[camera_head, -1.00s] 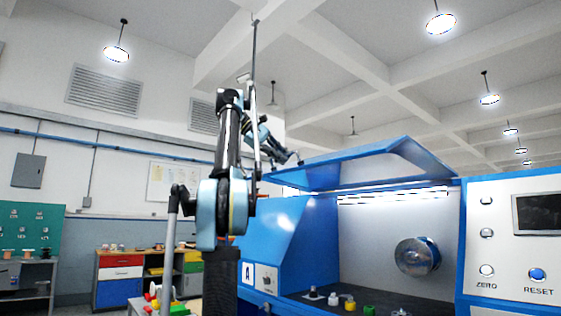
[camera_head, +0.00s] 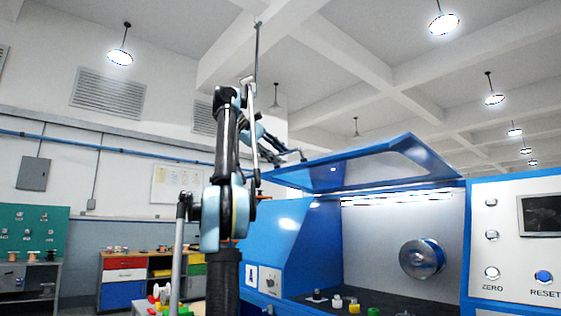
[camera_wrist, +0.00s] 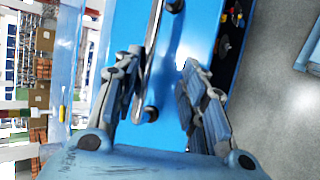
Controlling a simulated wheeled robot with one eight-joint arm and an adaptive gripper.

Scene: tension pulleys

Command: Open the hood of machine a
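Machine a (camera_head: 275,238) is the blue machine with the label A on its front. Its blue-framed hood (camera_head: 370,168) is raised and tilted above the lit work chamber. My gripper (camera_head: 301,156) is at the hood's upper left edge in the head view, small and partly overlapped by my arm. In the wrist view my gripper (camera_wrist: 160,72) has its two fingers spread apart. A shiny metal handle bar (camera_wrist: 154,45) on the blue hood panel runs between the fingers, closer to the left one. I see no firm grip on it.
A control panel (camera_head: 515,240) with ZERO and RESET buttons is at right. A metal spool (camera_head: 422,258) and several small parts are in the chamber. A coloured cabinet (camera_head: 123,276) and a green pegboard (camera_head: 35,232) stand at left. Grey floor (camera_wrist: 275,110) shows in the wrist view.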

